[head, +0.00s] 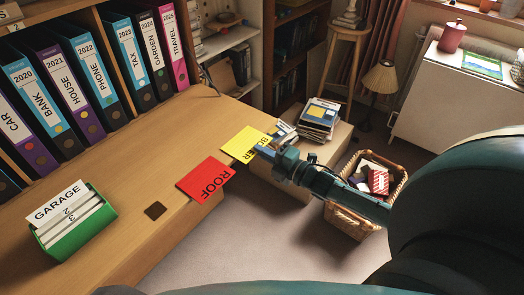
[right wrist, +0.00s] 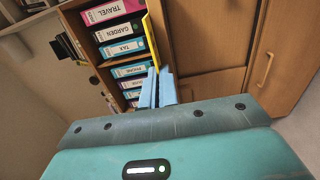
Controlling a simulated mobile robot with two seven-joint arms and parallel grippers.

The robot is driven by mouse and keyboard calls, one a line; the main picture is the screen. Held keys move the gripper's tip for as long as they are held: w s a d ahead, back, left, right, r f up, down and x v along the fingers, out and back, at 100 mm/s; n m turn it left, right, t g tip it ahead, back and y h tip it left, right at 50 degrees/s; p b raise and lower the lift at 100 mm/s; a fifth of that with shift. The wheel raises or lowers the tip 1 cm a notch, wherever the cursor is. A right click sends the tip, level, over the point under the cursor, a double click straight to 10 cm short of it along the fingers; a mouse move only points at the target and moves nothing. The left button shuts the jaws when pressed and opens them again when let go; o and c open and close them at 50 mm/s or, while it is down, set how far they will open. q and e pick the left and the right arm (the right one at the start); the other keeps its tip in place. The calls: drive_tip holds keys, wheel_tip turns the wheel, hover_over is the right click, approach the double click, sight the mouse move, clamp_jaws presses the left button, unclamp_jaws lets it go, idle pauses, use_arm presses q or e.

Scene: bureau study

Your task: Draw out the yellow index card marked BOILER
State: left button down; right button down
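The yellow index card marked BOILER (head: 241,143) lies at the desk's front edge in the head view, with part of its lettering covered by my right gripper (head: 264,151). In the right wrist view the card (right wrist: 152,40) shows nearly edge-on, running down between the blue fingertips of my right gripper (right wrist: 157,80). The fingers are close together on the card's outer edge and look shut on it. My left gripper is in neither view.
A green card box (head: 72,240) with a GARAGE card stands on the desk (head: 140,190). Labelled binders (head: 75,85) line the shelf behind. A book stack (head: 320,117) and a wicker basket (head: 350,222) are right of the desk. Carpet lies clear in front.

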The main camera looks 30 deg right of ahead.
drive_tip(key=shift+p+v, duration=1.1)
drive_tip(key=shift+v, duration=1.75)
